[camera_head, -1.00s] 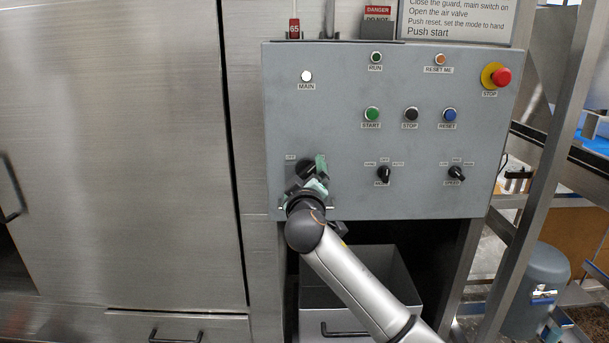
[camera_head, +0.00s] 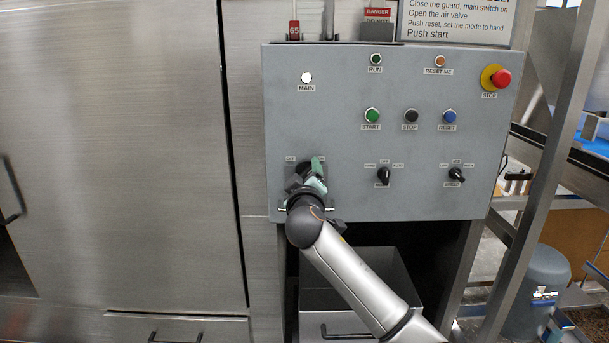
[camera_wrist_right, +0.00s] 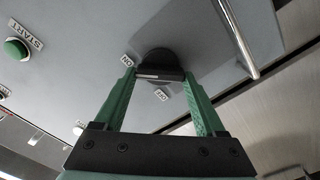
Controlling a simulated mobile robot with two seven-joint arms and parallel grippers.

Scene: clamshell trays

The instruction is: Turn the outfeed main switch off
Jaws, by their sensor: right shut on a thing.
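The outfeed main switch is a black rotary knob (camera_wrist_right: 157,58) at the lower left of the grey control panel (camera_head: 400,140). My right gripper (camera_head: 309,173) is at it, largely covering it in the head view. In the wrist view the green fingers of the right gripper (camera_wrist_right: 160,77) are shut on the knob's black handle, one at each end. A pale mark shows on the handle's left part. The ON label (camera_wrist_right: 127,61) is beside the left fingertip and the OFF label (camera_wrist_right: 161,95) is below the handle. The MAIN lamp (camera_head: 306,77) looks bright white. My left gripper is out of view.
Two more black selectors (camera_head: 384,175) (camera_head: 457,174) sit to the right. Green start (camera_head: 372,115), black stop (camera_head: 411,115) and blue reset (camera_head: 449,116) buttons are above, with a red stop button (camera_head: 502,77) at upper right. An open bin (camera_head: 350,302) is below the panel.

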